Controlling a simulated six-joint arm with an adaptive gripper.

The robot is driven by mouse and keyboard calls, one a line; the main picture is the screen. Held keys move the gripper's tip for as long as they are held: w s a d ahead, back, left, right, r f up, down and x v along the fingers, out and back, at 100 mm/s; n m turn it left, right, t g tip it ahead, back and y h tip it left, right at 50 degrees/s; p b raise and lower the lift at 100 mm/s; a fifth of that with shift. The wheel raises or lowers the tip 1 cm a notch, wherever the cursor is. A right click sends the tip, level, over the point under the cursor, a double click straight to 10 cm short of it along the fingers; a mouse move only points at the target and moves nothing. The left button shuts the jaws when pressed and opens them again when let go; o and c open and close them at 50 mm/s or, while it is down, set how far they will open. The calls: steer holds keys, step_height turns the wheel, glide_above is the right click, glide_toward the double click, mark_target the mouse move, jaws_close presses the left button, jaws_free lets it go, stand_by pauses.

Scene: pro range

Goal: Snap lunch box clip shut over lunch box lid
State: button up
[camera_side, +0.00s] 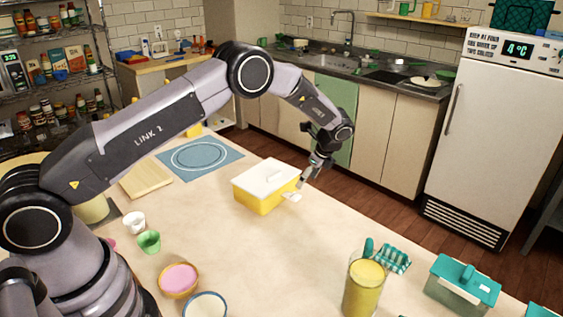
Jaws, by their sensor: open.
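The lunch box (258,200) is a yellow tub standing upright near the middle of the table. Its white lid (267,176) sits on top. A small white tab, which looks like the clip (292,197), sticks out low at the right side of the box, folded away from the lid. My gripper (303,184) is open just right of the box, with its fingers pointing down and left, close above the clip. I cannot tell whether a finger touches the clip. The far side of the box is hidden.
A blue mat (200,158) and a wooden board (146,180) lie behind left. Cups and bowls (179,280) stand at the front left. A glass of yellow liquid (364,288), a teal rack (392,259) and a teal box (460,286) stand at the front right. Table around the lunch box is clear.

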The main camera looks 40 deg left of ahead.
mark_target(297, 196)
steer(key=x, duration=0.7)
steer(key=shift+f, duration=0.2)
jaws_close()
